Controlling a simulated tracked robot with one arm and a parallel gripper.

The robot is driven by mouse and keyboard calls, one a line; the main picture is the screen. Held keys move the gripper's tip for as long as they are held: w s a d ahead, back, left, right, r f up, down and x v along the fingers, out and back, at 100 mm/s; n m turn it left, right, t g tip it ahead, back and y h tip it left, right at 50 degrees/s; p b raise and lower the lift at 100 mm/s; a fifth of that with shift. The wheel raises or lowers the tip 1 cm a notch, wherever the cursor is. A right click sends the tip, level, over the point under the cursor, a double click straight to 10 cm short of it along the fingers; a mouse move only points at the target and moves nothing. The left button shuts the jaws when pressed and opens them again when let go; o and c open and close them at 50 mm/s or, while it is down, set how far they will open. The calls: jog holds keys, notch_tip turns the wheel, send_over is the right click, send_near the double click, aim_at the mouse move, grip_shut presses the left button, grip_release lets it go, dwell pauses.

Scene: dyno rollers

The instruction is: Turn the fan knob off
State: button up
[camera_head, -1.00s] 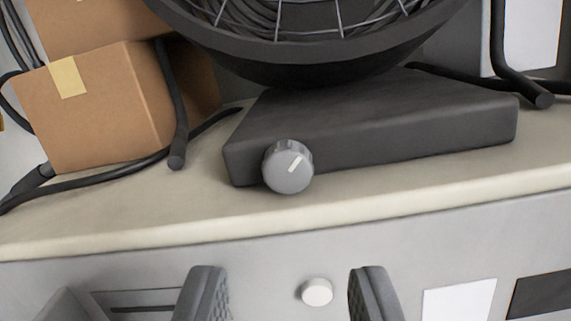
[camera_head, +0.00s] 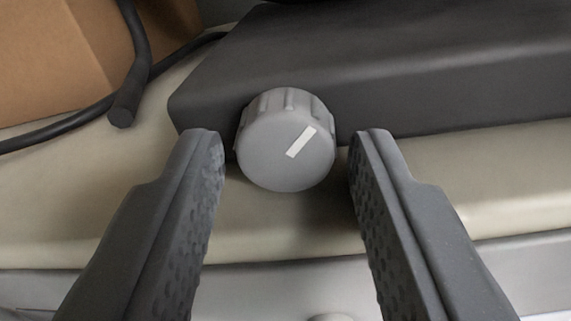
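The fan knob (camera_head: 270,158) is a grey ribbed dial on the front of the dark fan base (camera_head: 420,75). A white pointer mark on its face slants up to the right. My gripper (camera_head: 288,140) is open, with one finger on each side of the knob. The fingertips are close to the knob, with a visible gap on both sides. The fan's round cage is almost wholly out of view above.
The fan base stands on a cream shelf (camera_head: 490,165) with a grey front below it. A cardboard box (camera_head: 60,55) and a black tube and cable (camera_head: 130,85) are at the upper left. A blurred light knob (camera_head: 332,317) shows at the bottom edge.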

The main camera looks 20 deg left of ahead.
jog(key=c, duration=0.7)
jog(key=shift+d+f+n+b, duration=0.1)
jog(key=shift+n+b, duration=0.55)
jog(key=shift+n, duration=0.05)
jog(key=shift+n+b, duration=0.5)
jog(key=shift+n, duration=0.3)
jog(key=shift+r, duration=0.2)
jog(key=o, duration=0.7)
